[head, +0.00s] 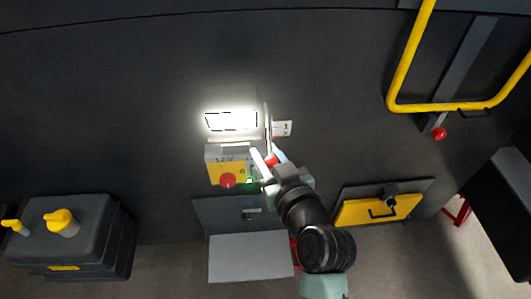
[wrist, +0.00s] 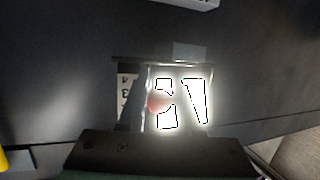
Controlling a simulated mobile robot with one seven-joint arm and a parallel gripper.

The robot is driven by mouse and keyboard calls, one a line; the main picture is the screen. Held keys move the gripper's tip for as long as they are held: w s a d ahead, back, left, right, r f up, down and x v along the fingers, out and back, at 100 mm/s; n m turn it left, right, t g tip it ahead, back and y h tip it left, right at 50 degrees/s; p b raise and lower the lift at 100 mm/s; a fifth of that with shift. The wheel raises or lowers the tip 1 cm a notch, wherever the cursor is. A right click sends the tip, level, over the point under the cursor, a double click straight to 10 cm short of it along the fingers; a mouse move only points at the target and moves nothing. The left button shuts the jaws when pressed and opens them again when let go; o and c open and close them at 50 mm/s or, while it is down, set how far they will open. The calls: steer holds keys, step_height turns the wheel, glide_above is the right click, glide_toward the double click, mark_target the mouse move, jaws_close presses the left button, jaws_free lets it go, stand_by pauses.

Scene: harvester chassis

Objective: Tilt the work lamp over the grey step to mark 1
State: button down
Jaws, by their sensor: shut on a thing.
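The work lamp (head: 231,121) is lit and glares white on the dark wall, above the grey step (head: 250,257). A white plate with the mark 1 (head: 282,128) is at the lamp's right side. My gripper (head: 265,161) is at the lamp's lower right, shut on a red grip (head: 272,160) of the lamp. In the wrist view the red grip (wrist: 157,102) shows between my fingers (wrist: 156,110). The mark plate (wrist: 127,92) there shows other numerals, partly hidden by a finger. Glare washes out the lamp face, and I cannot tell which mark its pointer meets.
A yellow 12V box (head: 227,169) with a red knob sits just below the lamp, close to my gripper. A yellow rail (head: 400,75) is at upper right. A yellow hatch (head: 376,210) is right of my arm. A dark tank (head: 75,240) stands at lower left.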

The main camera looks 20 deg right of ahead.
steer(key=shift+s+a+r, duration=0.3)
steer(key=shift+s+r, duration=0.15)
steer(key=shift+a+r, duration=0.1)
stand_by(1.0)
steer(key=c, duration=0.9)
jaws_free()
steer(key=o, duration=0.3)
steer(key=shift+s+a+r, duration=0.15)
steer(key=shift+s+r, duration=0.05)
steer(key=shift+s, duration=0.05)
steer(key=shift+w+d+f, duration=0.1)
steer(key=shift+d, duration=0.15)
steer(key=shift+s, duration=0.2)
steer(key=b+v, duration=0.3)
steer(key=v, duration=0.9)
steer(key=shift+s+r, duration=0.25)
steer(key=shift+s, duration=0.05)
